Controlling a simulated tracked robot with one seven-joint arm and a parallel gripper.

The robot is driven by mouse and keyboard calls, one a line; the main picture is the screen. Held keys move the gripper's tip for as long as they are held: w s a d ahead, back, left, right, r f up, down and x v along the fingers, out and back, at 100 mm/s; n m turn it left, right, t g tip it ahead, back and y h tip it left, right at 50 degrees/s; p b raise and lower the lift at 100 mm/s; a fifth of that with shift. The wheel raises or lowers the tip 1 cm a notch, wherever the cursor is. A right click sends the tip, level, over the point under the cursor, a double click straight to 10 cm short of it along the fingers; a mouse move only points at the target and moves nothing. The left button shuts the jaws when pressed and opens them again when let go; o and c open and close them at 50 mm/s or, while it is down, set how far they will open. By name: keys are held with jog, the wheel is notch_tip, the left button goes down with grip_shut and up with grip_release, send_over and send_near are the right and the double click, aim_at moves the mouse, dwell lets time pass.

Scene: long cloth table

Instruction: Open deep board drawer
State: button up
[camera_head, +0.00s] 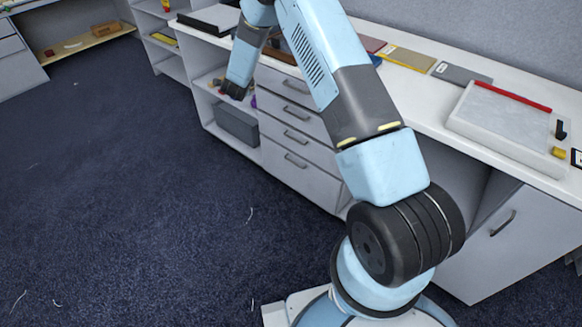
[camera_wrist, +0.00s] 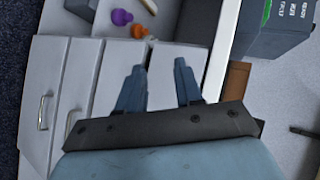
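A light grey drawer bank stands under the counter in the head view, with several drawer fronts, including the bottom front (camera_head: 298,178), each with a metal bar handle. All the fronts look closed. I cannot tell which is the deep board drawer. My gripper (camera_head: 236,88) is at the upper left of the bank, beside the open shelf. In the wrist view my gripper (camera_wrist: 159,82) has its two fingers spread and empty, in front of the pale fronts. Two handles show at the left there, one on a drawer front (camera_wrist: 43,80); my gripper is apart from both. My arm hides part of the bank.
An open shelf left of the bank holds a grey box (camera_head: 237,124); a purple item (camera_wrist: 121,17) and an orange item (camera_wrist: 139,31) show there too. The white countertop (camera_head: 440,105) carries flat boards and a pale slab (camera_head: 500,115). Blue carpet is open at left.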

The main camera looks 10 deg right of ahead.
jog(key=s+d+f+m+g+h, duration=0.1)
jog(key=s+f+m+h, duration=0.15)
jog(key=f, duration=0.85)
jog(key=s+d+f+m+h, duration=0.1)
jog(key=s+f+m+h, duration=0.15)
jog(key=f, duration=0.95)
jog(key=s+d+f+m+g+h, duration=0.1)
jog(key=s+d+f+m+h, duration=0.15)
jog(key=s+f, duration=0.55)
jog(key=s+d+f+m+g+h, duration=0.1)
jog(key=s+d+f+m+h, duration=0.15)
jog(key=s+f, duration=0.5)
jog(key=f+x, duration=0.1)
jog(key=x, duration=1.3)
jog(key=shift+w+a+f+n, duration=0.25)
jog(key=shift+w+a+n, duration=0.05)
jog(key=shift+a+n, duration=0.15)
jog(key=c, duration=0.6)
grip_shut()
jog(key=shift+s+f, duration=0.1)
